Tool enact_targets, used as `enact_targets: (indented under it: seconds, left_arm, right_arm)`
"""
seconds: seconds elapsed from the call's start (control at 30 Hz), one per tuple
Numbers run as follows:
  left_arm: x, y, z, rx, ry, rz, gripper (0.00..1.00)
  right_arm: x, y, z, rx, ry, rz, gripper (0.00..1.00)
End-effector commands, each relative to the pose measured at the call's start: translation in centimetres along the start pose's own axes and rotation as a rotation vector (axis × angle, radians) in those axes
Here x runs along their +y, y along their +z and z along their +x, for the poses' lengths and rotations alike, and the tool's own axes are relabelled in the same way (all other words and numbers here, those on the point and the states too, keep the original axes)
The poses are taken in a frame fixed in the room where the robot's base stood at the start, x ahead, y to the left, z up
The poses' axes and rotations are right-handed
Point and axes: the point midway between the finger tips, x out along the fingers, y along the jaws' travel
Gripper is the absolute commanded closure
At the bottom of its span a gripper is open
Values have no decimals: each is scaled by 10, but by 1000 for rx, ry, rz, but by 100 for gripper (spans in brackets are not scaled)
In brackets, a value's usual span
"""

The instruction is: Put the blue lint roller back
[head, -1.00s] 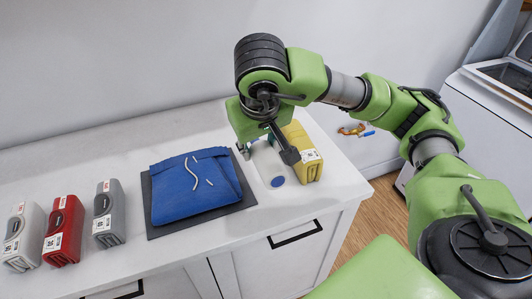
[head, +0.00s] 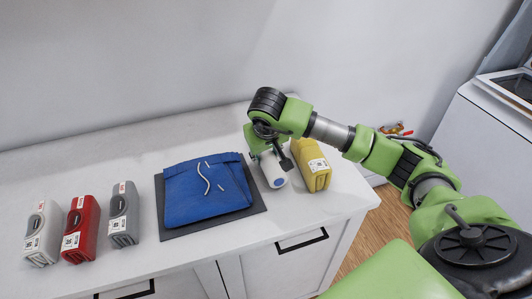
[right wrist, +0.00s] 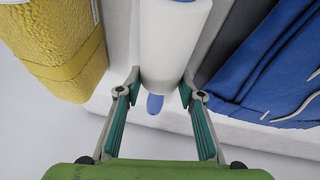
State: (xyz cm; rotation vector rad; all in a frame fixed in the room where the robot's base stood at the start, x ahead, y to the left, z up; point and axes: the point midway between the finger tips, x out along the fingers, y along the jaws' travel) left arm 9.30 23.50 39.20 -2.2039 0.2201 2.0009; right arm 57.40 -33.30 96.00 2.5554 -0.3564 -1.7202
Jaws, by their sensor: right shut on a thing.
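The lint roller (head: 273,170) has a white cylinder and blue ends. It is at the right part of the counter, between the dark mat and a yellow container. My right gripper (head: 271,155) is above its rear part and shut on it. In the right wrist view, the fingers (right wrist: 160,82) flank the lower end of the white roller (right wrist: 170,40), and a blue end shows between them. I cannot tell whether the roller touches the counter. My left gripper is not in view.
The yellow container (head: 313,168) stands close on the right. A folded blue cloth (head: 200,200) lies on the dark mat (head: 257,198) at left. White (head: 42,235), red (head: 82,230) and grey (head: 124,215) containers stand further left. Bare counter (head: 340,195) lies right of the yellow container.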

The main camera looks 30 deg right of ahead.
Motion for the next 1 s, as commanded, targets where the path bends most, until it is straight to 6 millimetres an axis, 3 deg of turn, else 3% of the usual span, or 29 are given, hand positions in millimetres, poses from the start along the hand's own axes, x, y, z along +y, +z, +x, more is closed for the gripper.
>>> enact_targets:
  seconds: [0.5, 0.53, 0.57, 1.0]
  left_arm:
    - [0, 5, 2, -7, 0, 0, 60]
    - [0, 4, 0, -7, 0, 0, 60]
    - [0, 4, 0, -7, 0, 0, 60]
    - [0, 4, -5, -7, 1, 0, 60]
  right_arm:
    - [-2, 4, 11, 3, 0, 0, 96]
    - [-2, 4, 10, 2, 0, 0, 57]
    - [-2, 4, 9, 2, 0, 0, 50]
    - [-1, 2, 4, 1, -1, 0, 48]
